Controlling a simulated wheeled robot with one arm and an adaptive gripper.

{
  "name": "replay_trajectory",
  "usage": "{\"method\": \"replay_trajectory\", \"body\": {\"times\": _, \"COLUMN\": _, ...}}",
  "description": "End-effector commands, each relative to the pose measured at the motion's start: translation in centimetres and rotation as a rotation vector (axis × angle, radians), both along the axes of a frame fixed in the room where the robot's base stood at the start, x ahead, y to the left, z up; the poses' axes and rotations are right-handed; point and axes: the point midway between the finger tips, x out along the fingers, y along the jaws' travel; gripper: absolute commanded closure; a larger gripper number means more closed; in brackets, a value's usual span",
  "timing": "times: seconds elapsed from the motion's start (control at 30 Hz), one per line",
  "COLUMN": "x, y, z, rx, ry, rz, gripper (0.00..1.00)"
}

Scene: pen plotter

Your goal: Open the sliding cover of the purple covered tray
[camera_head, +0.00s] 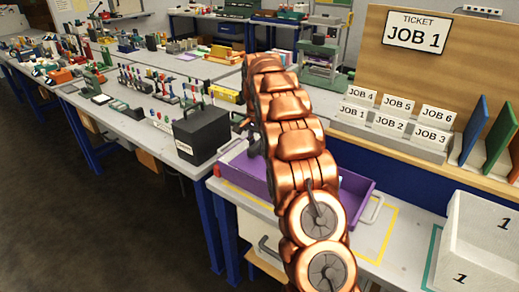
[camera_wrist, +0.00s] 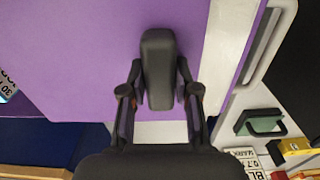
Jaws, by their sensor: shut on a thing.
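The purple tray (camera_head: 356,184) lies on the bench in the head view, partly hidden behind my copper-coloured arm. A flat purple panel (camera_wrist: 80,60), seemingly its cover, fills much of the wrist view. A dark grey bar-shaped handle (camera_wrist: 158,60) stands out from the panel. My gripper (camera_wrist: 160,97) has its fingers on either side of the handle and is shut on it. A pale strip (camera_wrist: 232,40) shows between the panel and the tray's right wall in the wrist view. My gripper is hidden behind the arm in the head view.
A dark labelled box (camera_head: 202,133) stands left of the tray. A ticket rack (camera_head: 390,135) with job cards stands behind and right. A white numbered bin (camera_head: 478,245) is at the front right. Yellow tape (camera_head: 388,238) marks bare bench beside the tray.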

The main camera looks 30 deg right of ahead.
Motion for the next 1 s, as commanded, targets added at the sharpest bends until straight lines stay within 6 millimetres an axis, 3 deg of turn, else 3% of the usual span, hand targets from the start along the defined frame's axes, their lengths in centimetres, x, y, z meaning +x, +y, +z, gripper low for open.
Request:
{"method": "replay_trajectory", "body": {"times": 0.3, "x": 1.7, "y": 0.4, "z": 0.1, "rx": 0.000, "ry": -0.003, "rz": -0.004, "gripper": 1.00}}
{"method": "replay_trajectory", "body": {"times": 0.73, "x": 1.8, "y": 0.6, "z": 0.1, "rx": 0.000, "ry": -0.002, "rz": -0.002, "gripper": 1.00}}
{"method": "replay_trajectory", "body": {"times": 0.77, "x": 1.8, "y": 0.6, "z": 0.1, "rx": 0.000, "ry": -0.002, "rz": -0.002, "gripper": 0.67}}
{"method": "replay_trajectory", "body": {"times": 1.0, "x": 1.7, "y": 0.5, "z": 0.0, "rx": 0.000, "ry": -0.001, "rz": -0.004, "gripper": 0.44}}
